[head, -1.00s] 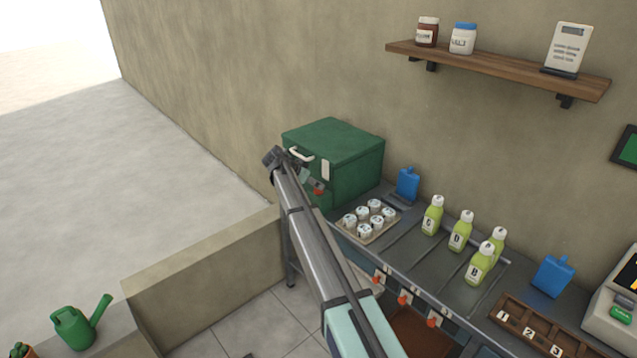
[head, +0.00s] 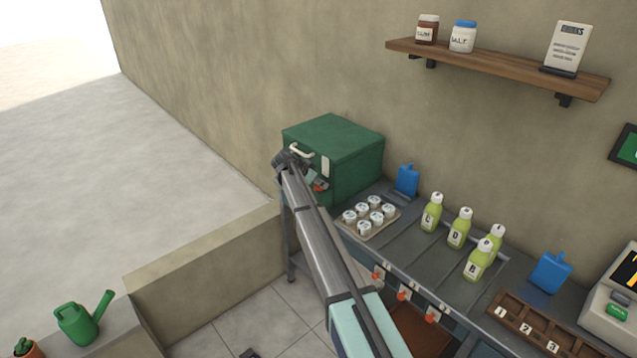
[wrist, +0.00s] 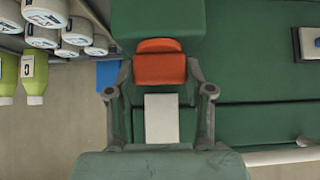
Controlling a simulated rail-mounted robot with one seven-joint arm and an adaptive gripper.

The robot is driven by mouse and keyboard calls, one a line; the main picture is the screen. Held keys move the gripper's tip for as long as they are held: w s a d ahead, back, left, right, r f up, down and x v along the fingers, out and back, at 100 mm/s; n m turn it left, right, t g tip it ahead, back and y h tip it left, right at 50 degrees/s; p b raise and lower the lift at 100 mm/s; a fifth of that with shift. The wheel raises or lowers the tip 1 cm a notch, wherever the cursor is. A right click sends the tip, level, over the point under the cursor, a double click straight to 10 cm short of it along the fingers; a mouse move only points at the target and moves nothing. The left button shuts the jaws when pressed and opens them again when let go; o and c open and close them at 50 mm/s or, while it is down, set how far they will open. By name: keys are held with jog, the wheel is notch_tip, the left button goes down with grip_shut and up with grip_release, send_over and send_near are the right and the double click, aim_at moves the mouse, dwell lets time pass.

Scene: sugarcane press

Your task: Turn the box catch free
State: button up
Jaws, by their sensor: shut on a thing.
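The green box (head: 352,158) stands at the left end of the metal counter, with its lid down. A white handle (head: 301,151) is on its front. The orange-red catch (head: 320,187) is low on the front, partly hidden by my arm in the head view. In the wrist view the catch (wrist: 160,66) sits between the two fingers of my gripper (wrist: 160,88), which is shut on it. A pale plate (wrist: 161,118) shows just below the catch there. The fingertips are hard to make out in the head view.
A tray (head: 372,232) of several white-lidded jars stands close right of the box. A blue flask-like thing (head: 408,181), several green bottles (head: 459,229) and a numbered wooden rack (head: 540,330) are farther right. A low wall (head: 200,265) lies left of the counter.

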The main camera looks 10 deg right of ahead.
jog(key=shift+s+f+n+b, duration=0.15)
jog(key=shift+n+b, duration=0.25)
jog(key=shift+b, duration=0.3)
jog(key=shift+f+n+t+y+b, duration=0.1)
jog(key=shift+n+t+y+b, duration=0.4)
jog(key=shift+b, duration=0.4)
jog(key=n+t+y+b, duration=0.1)
jog(key=n+b, duration=0.2)
jog(key=shift+d+t+y, duration=0.1)
jog(key=shift+t+y, duration=0.3)
jog(key=n+y, duration=0.1)
jog(key=n, duration=0.1)
jog(key=n+t+y, duration=0.1)
jog(key=n+y, duration=0.1)
jog(key=n+y+b, duration=0.1)
jog(key=n, duration=0.1)
jog(key=shift+r+n+y, duration=0.25)
jog(key=shift+n+y, duration=0.05)
jog(key=n+y+b, duration=0.1)
jog(key=n, duration=0.1)
jog(key=n+y+b, duration=0.1)
jog(key=y, duration=0.1)
jog(key=shift+w+n+b, duration=0.3)
jog(key=shift+n+b, duration=0.1)
jog(key=shift+r+n+y+b, duration=0.1)
jog(key=shift+n+y+b, duration=0.4)
jog(key=shift+n, duration=0.2)
jog(key=shift+r, duration=0.1)
